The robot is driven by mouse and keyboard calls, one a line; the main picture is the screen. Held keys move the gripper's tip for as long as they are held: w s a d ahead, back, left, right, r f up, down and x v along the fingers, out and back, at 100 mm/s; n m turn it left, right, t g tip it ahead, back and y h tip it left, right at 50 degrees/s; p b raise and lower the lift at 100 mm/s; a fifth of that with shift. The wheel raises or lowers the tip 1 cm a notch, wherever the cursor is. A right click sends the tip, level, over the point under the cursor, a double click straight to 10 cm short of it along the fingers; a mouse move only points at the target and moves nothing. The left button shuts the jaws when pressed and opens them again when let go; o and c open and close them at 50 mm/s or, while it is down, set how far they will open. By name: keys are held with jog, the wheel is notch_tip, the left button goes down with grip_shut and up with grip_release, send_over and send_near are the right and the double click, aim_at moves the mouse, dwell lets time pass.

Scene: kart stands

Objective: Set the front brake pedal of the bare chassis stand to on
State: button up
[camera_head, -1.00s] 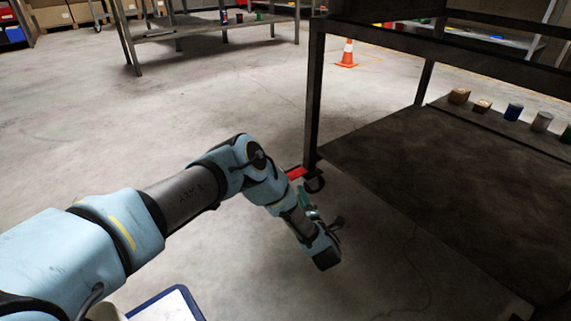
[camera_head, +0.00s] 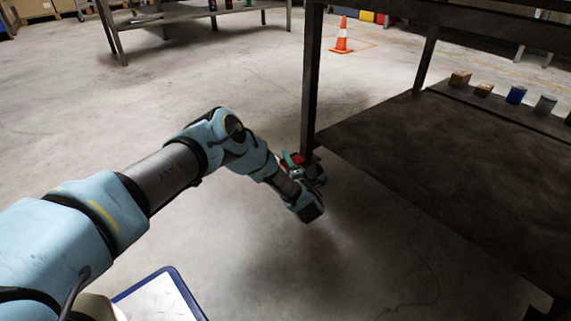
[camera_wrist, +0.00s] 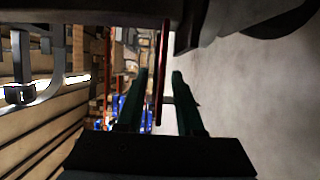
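A dark metal stand (camera_head: 400,150) fills the right of the head view. A red pedal (camera_head: 291,160) sits low by its near leg, largely hidden behind my gripper (camera_head: 300,165). In the wrist view a thin red bar (camera_wrist: 161,70), which looks like the pedal seen edge-on, lies between the two green fingers of my gripper (camera_wrist: 162,85). The fingers are apart, with a visible gap to the bar on the right. The pedal's on or off position cannot be read.
A dark rounded part (camera_wrist: 255,15), perhaps a caster wheel, is close at the upper right of the wrist view. An orange cone (camera_head: 341,36) stands behind.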

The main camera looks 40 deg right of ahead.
jog(key=shift+w+d, duration=0.15)
jog(key=shift+w, duration=0.15)
jog(key=shift+c, duration=0.3)
grip_shut()
dwell(1.0)
